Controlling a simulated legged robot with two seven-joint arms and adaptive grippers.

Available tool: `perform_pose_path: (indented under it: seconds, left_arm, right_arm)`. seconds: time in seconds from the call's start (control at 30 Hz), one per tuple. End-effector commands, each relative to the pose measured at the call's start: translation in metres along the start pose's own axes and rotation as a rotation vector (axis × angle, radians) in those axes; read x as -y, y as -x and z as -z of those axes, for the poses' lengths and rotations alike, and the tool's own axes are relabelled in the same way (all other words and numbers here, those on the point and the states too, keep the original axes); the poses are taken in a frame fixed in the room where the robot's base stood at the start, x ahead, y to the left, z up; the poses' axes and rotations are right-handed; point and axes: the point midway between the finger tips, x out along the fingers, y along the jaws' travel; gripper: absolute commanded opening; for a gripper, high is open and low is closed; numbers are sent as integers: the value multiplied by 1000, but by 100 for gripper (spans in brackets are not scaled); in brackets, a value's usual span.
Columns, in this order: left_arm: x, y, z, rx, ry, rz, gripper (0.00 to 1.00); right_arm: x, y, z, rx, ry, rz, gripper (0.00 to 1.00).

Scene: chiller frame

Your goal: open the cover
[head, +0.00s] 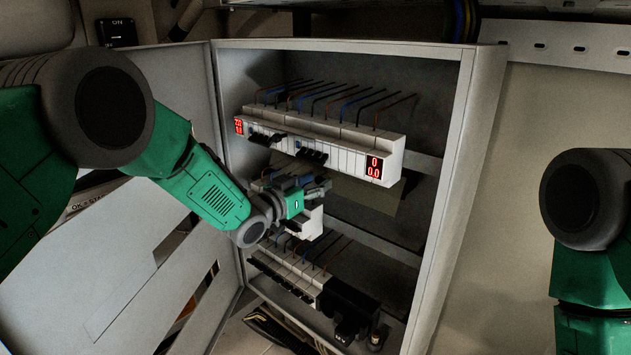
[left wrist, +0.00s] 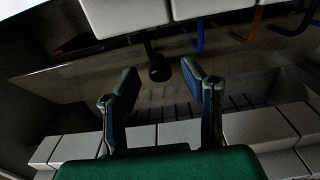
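A brownish see-through panel, which looks like the cover (head: 372,196), shows below the upper breaker row in the cabinet. It also shows in the left wrist view (left wrist: 62,82), dim, behind the fingers. My left gripper (head: 322,186) is inside the cabinet in front of the middle row and hides much of it. In the left wrist view my left gripper (left wrist: 160,82) is open, its two fingers apart with nothing between the tips. A small dark knob (left wrist: 160,72) hangs beyond the gap; I cannot tell if it touches the fingers. My right gripper is out of view.
The cabinet's right wall (head: 455,200) and open door (head: 110,275) flank my left arm. The upper breaker row (head: 330,143) has red displays and wires above. A lower row (head: 290,278) sits below my left gripper. My right arm stays outside, at right.

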Motion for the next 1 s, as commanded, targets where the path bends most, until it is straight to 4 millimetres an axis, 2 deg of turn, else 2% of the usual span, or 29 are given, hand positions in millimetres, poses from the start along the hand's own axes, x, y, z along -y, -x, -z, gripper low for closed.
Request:
perform_pose_path:
  seconds: [0.27,0.3,0.37,0.4,0.63,1.0]
  left_arm:
    - [0,-1,0,0,0,0,38]
    - [0,-1,0,0,0,0,24]
    - [0,-1,0,0,0,0,3]
    - [0,-1,0,0,0,1,0]
    - [0,0,4,26,0,0,0]
    - [1,9,27,286,2,0,0]
  right_arm:
    - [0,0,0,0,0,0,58]
    - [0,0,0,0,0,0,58]
    - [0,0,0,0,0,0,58]
    - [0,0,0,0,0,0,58]
    - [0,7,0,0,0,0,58]
    - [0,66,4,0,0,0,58]
